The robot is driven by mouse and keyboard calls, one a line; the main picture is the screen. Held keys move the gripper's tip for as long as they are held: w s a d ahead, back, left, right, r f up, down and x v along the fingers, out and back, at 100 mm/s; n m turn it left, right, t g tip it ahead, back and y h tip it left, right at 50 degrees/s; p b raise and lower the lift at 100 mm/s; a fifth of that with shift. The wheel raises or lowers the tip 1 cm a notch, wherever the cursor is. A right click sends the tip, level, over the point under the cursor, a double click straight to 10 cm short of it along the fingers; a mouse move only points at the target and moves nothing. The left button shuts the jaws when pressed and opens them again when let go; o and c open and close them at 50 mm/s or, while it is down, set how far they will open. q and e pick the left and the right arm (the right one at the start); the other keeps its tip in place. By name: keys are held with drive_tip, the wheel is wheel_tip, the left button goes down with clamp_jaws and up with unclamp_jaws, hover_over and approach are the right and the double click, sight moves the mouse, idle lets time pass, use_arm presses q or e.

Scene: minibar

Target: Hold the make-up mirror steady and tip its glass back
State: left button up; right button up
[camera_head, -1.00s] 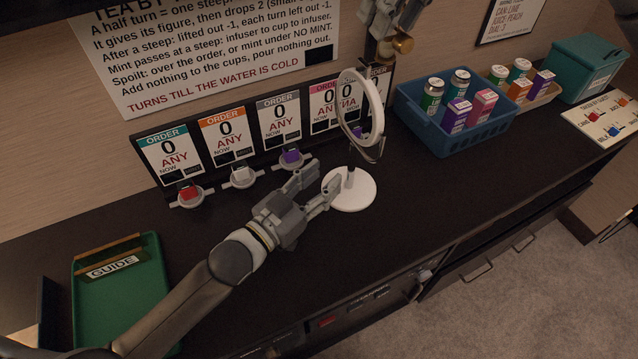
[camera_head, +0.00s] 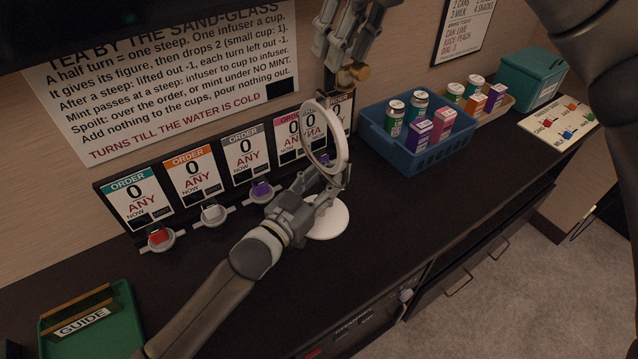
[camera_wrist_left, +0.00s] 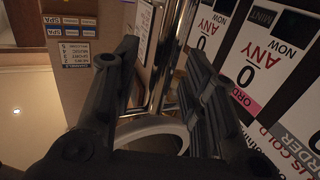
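The make-up mirror stands on the counter with its white round base (camera_head: 328,222) and a white-rimmed round glass (camera_head: 326,140) on a fork. The glass is close to upright and faces sideways. My left gripper (camera_head: 314,203) is low at the mirror, by its stem above the base. In the left wrist view its two fingers (camera_wrist_left: 160,90) are apart, with chrome rods (camera_wrist_left: 164,55) and a white ring (camera_wrist_left: 150,128) showing between them. I cannot tell whether they touch the stem. My right gripper (camera_head: 345,45) hangs above and behind the glass; its grip is unclear.
Order cards (camera_head: 190,175) with small knobs stand left of the mirror. A blue basket (camera_head: 410,160) of cans and cartons stands to the right. A brass piece (camera_head: 354,73) is just below the right gripper. A green tray (camera_head: 115,335) lies front left. Counter right of the base is clear.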

use_arm(q)
clamp_jaws()
